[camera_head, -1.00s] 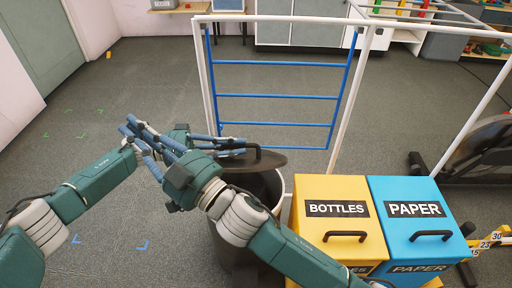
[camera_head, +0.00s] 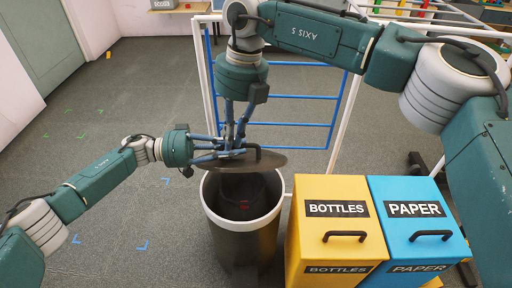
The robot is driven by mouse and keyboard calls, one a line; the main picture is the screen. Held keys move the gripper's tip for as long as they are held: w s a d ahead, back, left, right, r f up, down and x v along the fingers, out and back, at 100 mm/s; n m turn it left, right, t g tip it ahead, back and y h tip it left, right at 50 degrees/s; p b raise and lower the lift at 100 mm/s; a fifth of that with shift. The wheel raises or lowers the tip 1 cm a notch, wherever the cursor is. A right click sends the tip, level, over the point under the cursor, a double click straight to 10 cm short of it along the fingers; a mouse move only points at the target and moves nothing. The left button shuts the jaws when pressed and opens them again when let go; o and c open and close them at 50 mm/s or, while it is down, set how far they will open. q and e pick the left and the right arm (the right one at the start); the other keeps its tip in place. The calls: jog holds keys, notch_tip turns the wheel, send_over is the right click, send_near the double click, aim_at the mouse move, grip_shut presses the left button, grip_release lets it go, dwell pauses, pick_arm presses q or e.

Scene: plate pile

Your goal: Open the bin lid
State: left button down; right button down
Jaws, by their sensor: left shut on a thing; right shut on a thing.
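The round dark bin (camera_head: 235,238) with a white rim stands at the centre. Its front opening shows, with a dark interior. The dark round lid (camera_head: 268,163) is at the back of the bin's mouth, raised and seen at a shallow angle, with a curved black handle on top. My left gripper (camera_head: 230,153) comes in from the left and is shut on the lid near its handle. My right gripper (camera_head: 234,143) reaches down from above and is shut at the same spot, its fingers close to the left ones. The exact finger contacts are partly hidden.
A yellow BOTTLES box (camera_head: 335,232) and a blue PAPER box (camera_head: 415,225) stand right of the bin. A white frame with blue bars (camera_head: 290,97) stands behind it.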

pick_arm(q)
jog(key=shift+d, duration=0.15)
pick_arm(e)
jog(key=t+h, duration=0.1)
jog(key=h, duration=0.1)
send_near(256, 160)
jog(key=shift+m, duration=0.3)
notch_tip(256, 160, down, 5)
jog(key=shift+d+f, duration=0.1)
jog(key=shift+f, duration=0.15)
jog(key=shift+w, duration=0.1)
jog(key=shift+w+r, duration=0.55)
jog(key=shift+w, duration=0.05)
pick_arm(q)
jog(key=c, duration=2.1)
grip_release()
jog(key=o, duration=0.3)
jog(key=shift+w+f, duration=0.1)
jog(key=shift+w, duration=0.05)
pick_arm(e)
jog(key=shift+w+d+f, duration=0.1)
